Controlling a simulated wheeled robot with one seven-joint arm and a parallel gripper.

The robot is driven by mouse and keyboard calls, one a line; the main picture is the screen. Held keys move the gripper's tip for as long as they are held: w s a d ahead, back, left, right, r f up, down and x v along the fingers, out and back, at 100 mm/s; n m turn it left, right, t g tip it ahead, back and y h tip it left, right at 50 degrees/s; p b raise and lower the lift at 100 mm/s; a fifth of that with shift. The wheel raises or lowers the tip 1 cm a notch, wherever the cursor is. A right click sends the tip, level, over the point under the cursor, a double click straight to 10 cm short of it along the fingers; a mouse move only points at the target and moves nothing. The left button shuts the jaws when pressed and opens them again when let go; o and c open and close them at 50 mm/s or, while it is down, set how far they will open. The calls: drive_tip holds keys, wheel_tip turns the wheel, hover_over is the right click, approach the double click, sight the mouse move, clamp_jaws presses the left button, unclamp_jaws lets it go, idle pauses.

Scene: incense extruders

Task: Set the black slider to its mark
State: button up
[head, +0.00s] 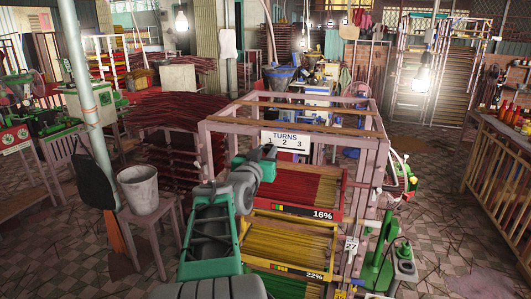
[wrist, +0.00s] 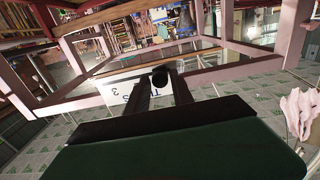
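The white TURNS board (head: 286,141), numbered 1, 2, 3, is fixed on the front of the pinkish wooden rack. In the wrist view the board (wrist: 117,93) is partly covered by my fingers. A round black knob (wrist: 160,77), seemingly the black slider, shows at my fingertips. My gripper (wrist: 160,84) has one dark finger on each side of it. I cannot tell whether the fingers press on the knob or stand just apart from it. In the head view my gripper (head: 268,153) is at the board's lower left, and its wrist hides the slider. No mark can be made out.
Below the board are a red tray of incense sticks (head: 343,208) labelled 16% and a yellow one (head: 331,257) labelled 22%. A bucket (head: 139,187) on a stool stands left, and a green machine (head: 386,253) right.

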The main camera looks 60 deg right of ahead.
clamp_jaws()
idle(1.0)
